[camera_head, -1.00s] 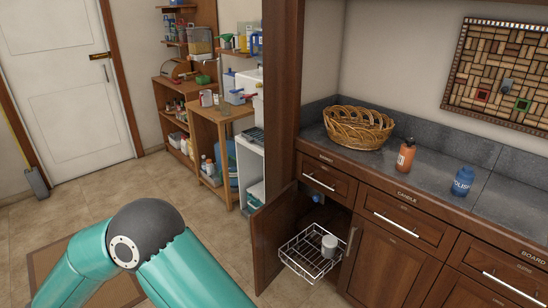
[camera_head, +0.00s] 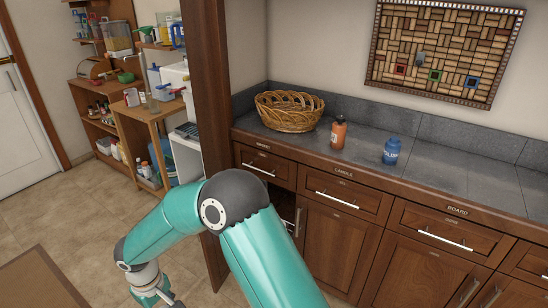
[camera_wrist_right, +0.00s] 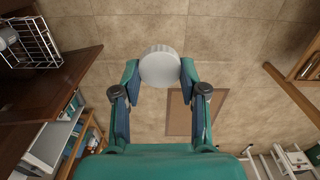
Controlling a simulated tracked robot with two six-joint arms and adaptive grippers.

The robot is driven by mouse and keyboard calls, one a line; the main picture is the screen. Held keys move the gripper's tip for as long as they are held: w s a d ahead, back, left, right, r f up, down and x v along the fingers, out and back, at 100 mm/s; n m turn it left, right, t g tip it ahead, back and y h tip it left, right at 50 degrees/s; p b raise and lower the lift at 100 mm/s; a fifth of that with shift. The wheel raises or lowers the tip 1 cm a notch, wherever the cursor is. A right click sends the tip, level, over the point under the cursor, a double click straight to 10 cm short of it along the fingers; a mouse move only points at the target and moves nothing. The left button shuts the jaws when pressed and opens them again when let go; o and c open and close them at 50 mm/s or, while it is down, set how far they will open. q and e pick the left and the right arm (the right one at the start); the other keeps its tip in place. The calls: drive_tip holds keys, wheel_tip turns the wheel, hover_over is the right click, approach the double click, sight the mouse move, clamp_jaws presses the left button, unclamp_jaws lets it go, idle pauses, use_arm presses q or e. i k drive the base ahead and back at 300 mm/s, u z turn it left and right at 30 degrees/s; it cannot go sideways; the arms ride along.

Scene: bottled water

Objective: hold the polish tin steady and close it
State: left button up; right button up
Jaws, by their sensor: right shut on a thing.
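A blue container with white lettering (camera_head: 391,150), which appears to read polish, stands upright on the grey counter (camera_head: 450,172). Whether its top is open is too small to tell. In the right wrist view my right gripper (camera_wrist_right: 160,75) is shut on a pale grey round object (camera_wrist_right: 160,66) with a flat face; I cannot tell if it is a lid or a whole tin. It hangs over the tiled floor. In the head view one teal arm bends down to the left, its hand (camera_head: 155,293) cut by the bottom edge, apart from the counter. My left gripper is not seen.
A wicker basket (camera_head: 289,112) and an orange bottle (camera_head: 338,132) stand on the counter. Drawers (camera_head: 342,193) line its front. A wire rack (camera_wrist_right: 32,42) with a pale cup is in the right wrist view. Wooden shelves (camera_head: 150,122) stand at left. A mat (camera_head: 38,283) lies on open floor.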

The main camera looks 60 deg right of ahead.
sight(392, 151)
drive_tip(key=u, duration=1.3)
drive_tip(key=i, duration=0.1)
drive_tip(key=z, duration=2.55)
